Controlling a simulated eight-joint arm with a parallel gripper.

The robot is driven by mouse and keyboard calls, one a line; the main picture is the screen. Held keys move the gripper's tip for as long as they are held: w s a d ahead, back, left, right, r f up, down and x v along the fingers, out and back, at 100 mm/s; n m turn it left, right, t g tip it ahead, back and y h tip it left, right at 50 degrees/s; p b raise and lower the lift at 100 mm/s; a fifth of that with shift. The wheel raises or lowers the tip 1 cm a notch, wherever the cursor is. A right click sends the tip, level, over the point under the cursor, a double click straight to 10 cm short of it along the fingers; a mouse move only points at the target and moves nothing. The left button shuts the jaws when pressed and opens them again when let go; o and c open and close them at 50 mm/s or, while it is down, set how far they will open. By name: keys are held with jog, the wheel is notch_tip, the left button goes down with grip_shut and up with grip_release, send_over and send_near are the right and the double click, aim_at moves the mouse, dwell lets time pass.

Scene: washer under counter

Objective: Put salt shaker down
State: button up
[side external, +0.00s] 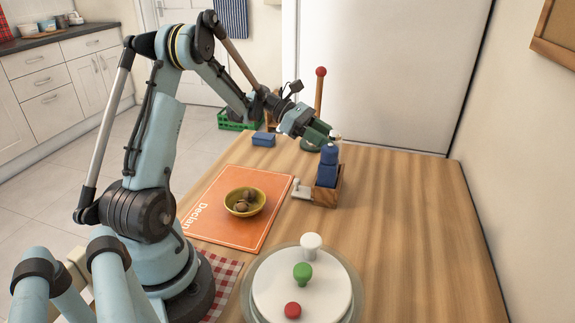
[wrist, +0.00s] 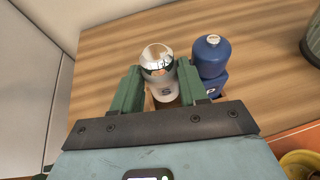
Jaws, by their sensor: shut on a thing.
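The salt shaker (wrist: 160,88) has a shiny metal cap and a pale body marked "S". In the wrist view it stands between the two green fingers of my gripper (wrist: 163,85), which is shut on it. My gripper (side external: 328,134) is above the table at the wooden caddy (side external: 325,195) in the side view. The blue pepper shaker (side external: 328,160), marked "P", stands upright in the caddy. It also shows just right of the salt shaker in the wrist view (wrist: 211,58). The salt shaker's base is mostly hidden, so I cannot tell whether it touches the caddy.
A small white item (side external: 302,189) is left of the caddy. A post with a red knob (side external: 319,92) stands behind my gripper. A yellow bowl (side external: 245,201) sits on an orange mat (side external: 222,228). A round turntable (side external: 270,290) is in front. The table's right side is clear.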

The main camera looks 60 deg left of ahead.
aim_at(328, 152)
jog(key=shift+f, duration=2.6)
jog(key=shift+f, duration=0.15)
jog(key=o, duration=1.1)
jog(key=f+v, duration=0.1)
jog(key=v, duration=1.1)
jog(key=d+r+m+g+y, duration=0.1)
jog(key=d+m, duration=0.2)
jog(key=d, duration=0.2)
jog(key=d+r+m+g+y, duration=0.1)
jog(key=d+r+m+y, duration=0.1)
jog(key=d, duration=0.3)
jog(key=w+d+r+m+g+y, duration=0.1)
jog(key=d+m, duration=0.3)
jog(key=shift+w+d+r+y, duration=0.1)
jog(key=shift+d+r+y, duration=0.15)
jog(key=shift+d+y, duration=0.15)
jog(key=s+d+m+t+y, duration=0.2)
jog(key=s+d+m+y, duration=0.4)
jog(key=m, duration=1)
jog(key=s+d, duration=0.2)
jog(key=d, duration=0.1)
jog(key=shift+s+d, duration=0.3)
jog(key=shift+d, duration=0.05)
